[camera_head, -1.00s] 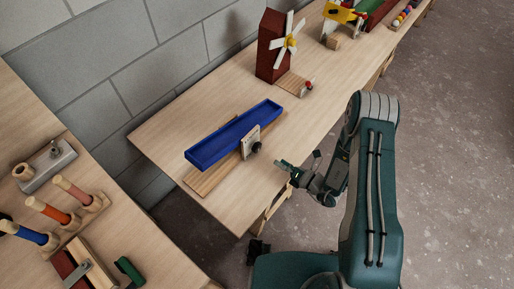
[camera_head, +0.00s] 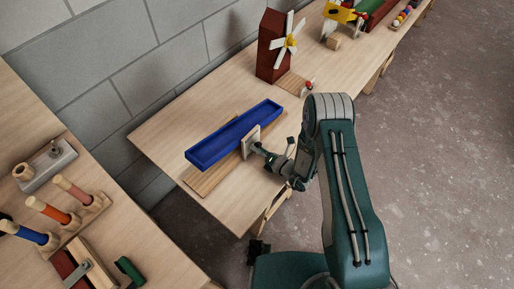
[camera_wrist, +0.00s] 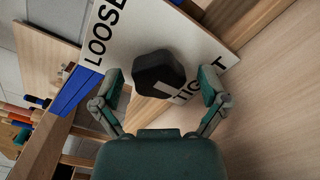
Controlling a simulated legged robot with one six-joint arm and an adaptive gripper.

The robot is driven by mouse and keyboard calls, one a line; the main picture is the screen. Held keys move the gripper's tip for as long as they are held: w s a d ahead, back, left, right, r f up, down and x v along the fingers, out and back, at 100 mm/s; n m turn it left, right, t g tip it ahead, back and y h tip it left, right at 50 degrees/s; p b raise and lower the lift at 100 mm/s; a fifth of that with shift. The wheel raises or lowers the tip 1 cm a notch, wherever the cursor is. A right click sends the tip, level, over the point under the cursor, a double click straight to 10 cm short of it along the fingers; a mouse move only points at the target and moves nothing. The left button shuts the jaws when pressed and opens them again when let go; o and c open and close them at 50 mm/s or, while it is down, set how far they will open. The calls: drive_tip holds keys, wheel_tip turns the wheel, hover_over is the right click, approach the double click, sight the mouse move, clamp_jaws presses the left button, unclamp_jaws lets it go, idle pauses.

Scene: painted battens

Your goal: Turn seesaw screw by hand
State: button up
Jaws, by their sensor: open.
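The seesaw is a long blue trough (camera_head: 235,135) on a wooden base (camera_head: 205,182) on the table. A pale plate (camera_head: 251,140) stands at its front side. In the wrist view the plate (camera_wrist: 150,30) carries the words LOOSE and TIGHT. A dark, faceted screw knob (camera_wrist: 158,73) sticks out from the plate. My gripper (camera_wrist: 163,92) is open, with one finger on each side of the knob; whether either finger touches it I cannot tell. In the head view my gripper (camera_head: 262,153) is close to the plate and hides the knob.
A red windmill (camera_head: 272,50) stands further back on the same table. A second table at the left holds colored-handled pegs (camera_head: 50,210) and a grey block (camera_head: 45,168). The grey wall runs behind the seesaw. Bare tabletop (camera_head: 165,130) lies left of it.

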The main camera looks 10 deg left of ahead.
drive_tip(key=c, duration=1.2)
drive_tip(key=shift+o, duration=0.2)
